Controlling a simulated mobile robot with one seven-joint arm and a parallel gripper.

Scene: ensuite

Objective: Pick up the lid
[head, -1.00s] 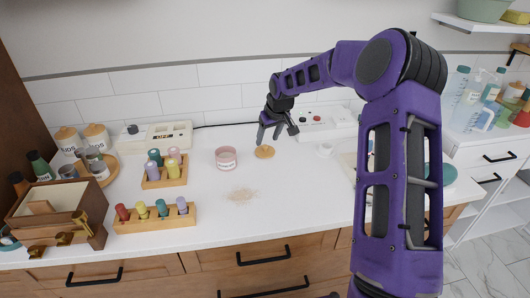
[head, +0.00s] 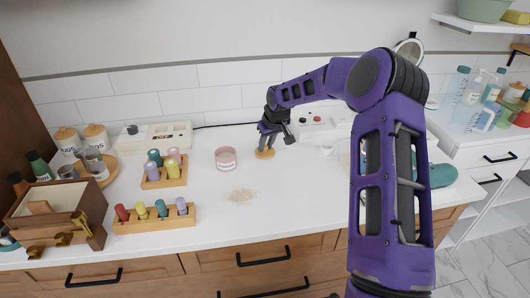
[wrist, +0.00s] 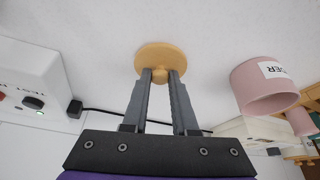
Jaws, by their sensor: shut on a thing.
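The lid is a round tan wooden disc with a small knob. In the head view the lid (head: 265,154) lies on the white counter, right of a pink jar (head: 225,158). My gripper (head: 267,142) is lowered over it from above. In the wrist view the fingertips of my gripper (wrist: 161,76) are closed on the knob of the lid (wrist: 152,54). The pink jar (wrist: 265,85) stands to the right there, with an open top and a partly seen white label. Part of the lid's knob is hidden between the fingers.
Wooden racks of coloured bottles (head: 164,172) (head: 155,218) stand left of the jar. A patch of spilled powder (head: 240,195) lies in front. A white box with red buttons (head: 318,122) is behind on the right.

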